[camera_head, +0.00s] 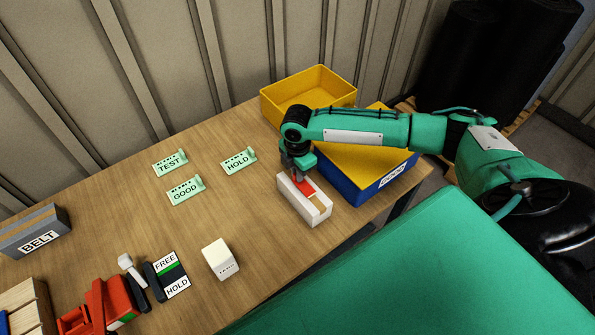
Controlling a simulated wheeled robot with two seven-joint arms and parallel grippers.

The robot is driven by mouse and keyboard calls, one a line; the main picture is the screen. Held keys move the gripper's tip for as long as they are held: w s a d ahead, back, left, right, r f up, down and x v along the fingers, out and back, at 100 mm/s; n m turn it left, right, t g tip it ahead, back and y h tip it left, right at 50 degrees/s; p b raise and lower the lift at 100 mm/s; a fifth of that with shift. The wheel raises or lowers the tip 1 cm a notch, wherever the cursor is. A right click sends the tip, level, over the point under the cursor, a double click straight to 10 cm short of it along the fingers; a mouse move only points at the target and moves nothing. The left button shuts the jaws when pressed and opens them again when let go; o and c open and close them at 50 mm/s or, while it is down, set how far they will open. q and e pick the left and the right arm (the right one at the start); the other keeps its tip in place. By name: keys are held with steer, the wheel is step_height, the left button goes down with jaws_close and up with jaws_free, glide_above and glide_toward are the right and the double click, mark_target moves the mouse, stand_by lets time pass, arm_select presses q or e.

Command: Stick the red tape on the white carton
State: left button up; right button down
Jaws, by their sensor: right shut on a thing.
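My right gripper (298,172) reaches down at the right part of the wooden table. It is shut on the red tape (305,187), a small flat red piece, partly hidden by the fingers. I cannot tell for sure which white thing is the carton. My left gripper is not in view.
A yellow bin (325,80) and a blue bin with yellow inside (395,178) stand behind and right of the gripper.

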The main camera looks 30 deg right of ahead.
steer(key=shift+f, duration=0.55)
stand_by(0.4)
steer(key=shift+s+f, duration=0.2)
stand_by(2.1)
steer(key=shift+p, duration=0.65)
stand_by(0.4)
steer(key=c, duration=1.4)
jaws_free()
steer(key=shift+w, duration=0.1)
steer(key=shift+c, duration=0.2)
steer(key=shift+r, duration=0.1)
